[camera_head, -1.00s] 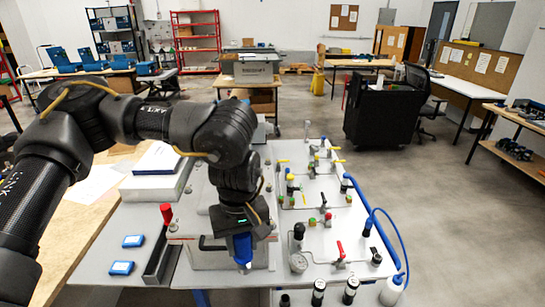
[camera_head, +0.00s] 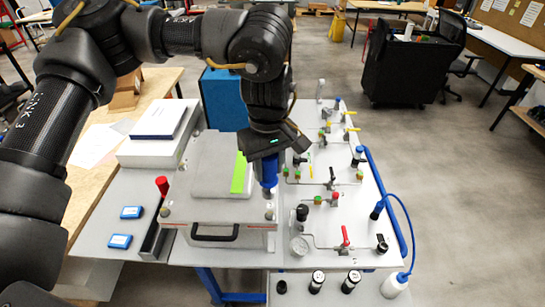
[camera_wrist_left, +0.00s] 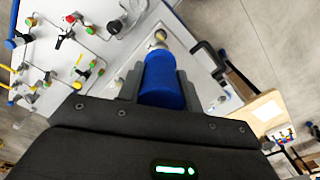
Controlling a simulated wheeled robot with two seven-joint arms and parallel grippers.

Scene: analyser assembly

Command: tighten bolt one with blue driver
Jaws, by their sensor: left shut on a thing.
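My left gripper (camera_head: 267,160) is shut on the blue driver (camera_head: 269,173), which points down with its metal tip near the right edge of the analyser box. The blue driver (camera_wrist_left: 163,80) also shows between the fingers of the left gripper (camera_wrist_left: 160,88) in the left wrist view, with a round metal piece at its far end. A small bolt (camera_head: 269,214) sits at the front right corner of the box lid (camera_head: 205,208), and another bolt (camera_head: 166,212) at the front left. I cannot tell whether the driver touches any bolt. My right gripper is out of view.
A red-handled tool (camera_head: 162,186) stands in a narrow holder left of the box. A valve panel (camera_head: 338,210) with coloured knobs lies close on the right. A blue-capped bottle (camera_head: 394,286) and blue hose stand at the front right. Two blue cases (camera_head: 120,241) lie left.

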